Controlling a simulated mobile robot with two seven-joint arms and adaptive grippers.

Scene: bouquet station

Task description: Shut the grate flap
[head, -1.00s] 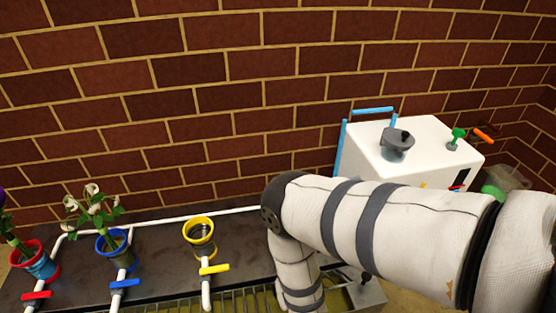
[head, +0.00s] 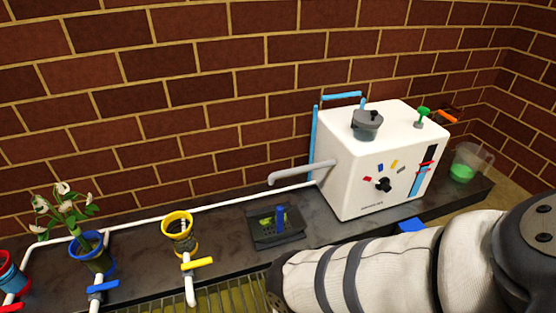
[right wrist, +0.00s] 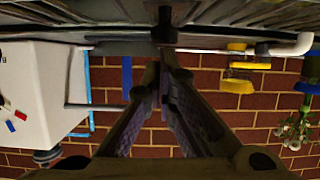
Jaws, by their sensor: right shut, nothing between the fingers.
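A slatted grate (head: 235,300) runs along the front of the dark counter at the bottom of the head view. Its right part is hidden behind my right arm. In the right wrist view, which is upside down, grey slats (right wrist: 235,12) cross the top. A dark knob-like part (right wrist: 164,28) stands there, just beyond the tips of my right gripper (right wrist: 165,75). The gripper is shut and empty; I cannot tell whether it touches the knob. Whether the slats belong to the flap, and how far it is open, I cannot tell. My left gripper is out of view.
A white machine (head: 370,165) with a grey spout stands at the counter's right, beside a jug of green liquid (head: 468,163). A black drip tray (head: 290,238) with a blue upright piece sits left of it. Pots and a yellow valve (head: 198,263) line the left.

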